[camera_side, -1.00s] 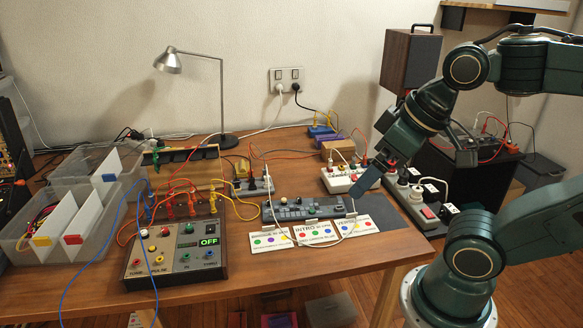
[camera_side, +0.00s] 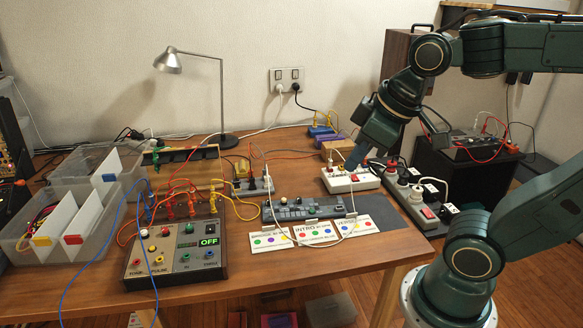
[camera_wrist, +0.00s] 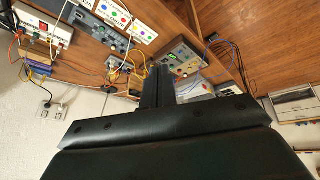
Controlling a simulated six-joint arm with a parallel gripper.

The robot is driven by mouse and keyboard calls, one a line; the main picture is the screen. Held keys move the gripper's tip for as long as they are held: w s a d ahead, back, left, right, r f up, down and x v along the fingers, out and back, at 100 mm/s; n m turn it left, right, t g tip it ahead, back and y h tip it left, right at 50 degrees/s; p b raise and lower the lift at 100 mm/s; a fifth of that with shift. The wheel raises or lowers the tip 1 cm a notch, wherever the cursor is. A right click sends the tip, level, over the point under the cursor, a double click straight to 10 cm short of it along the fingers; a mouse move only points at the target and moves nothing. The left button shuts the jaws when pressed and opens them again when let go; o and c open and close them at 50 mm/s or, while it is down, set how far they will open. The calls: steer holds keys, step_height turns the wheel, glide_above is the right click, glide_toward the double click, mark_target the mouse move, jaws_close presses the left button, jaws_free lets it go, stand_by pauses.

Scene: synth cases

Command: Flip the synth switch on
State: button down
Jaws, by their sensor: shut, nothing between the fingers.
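The synth (camera_side: 176,272) is a grey box with a brown frame at the front left of the table. Its small display (camera_side: 209,242) reads OFF in green. Its panel carries coloured knobs, buttons and sockets; which small part is the switch is too small to tell. In the wrist view what looks like the synth (camera_wrist: 180,58) lies upside down beyond the fingers. My gripper (camera_side: 353,164) is shut and empty, in front of a white power strip in the side view and well right of the synth. In the wrist view its fingers (camera_wrist: 158,84) are together and hide part of the table.
A white power strip (camera_side: 352,183) with plugs is near my gripper. A grey keypad unit (camera_side: 305,209) and white cards (camera_side: 317,230) lie between it and the synth. Coloured cables loop over the synth's back.

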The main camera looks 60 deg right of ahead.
steer(key=w+d+f+n+g, duration=0.1)
steer(key=w+d+f+n, duration=0.15)
steer(key=w+n, duration=0.45)
steer(key=n+g, duration=0.2)
steer(key=n, duration=1.1)
glide_above(272, 213)
steer(key=s+a, duration=0.2)
steer(key=s, duration=0.1)
steer(key=s+f+x, duration=0.1)
steer(key=s+x, duration=0.1)
steer(key=x, duration=0.9)
steer(key=s+x, duration=0.3)
steer(key=x, duration=0.9)
steer(key=shift+w+a, duration=0.2)
steer(key=shift+w, duration=0.05)
steer(key=shift+f, duration=0.1)
steer(key=shift+x, duration=4.85)
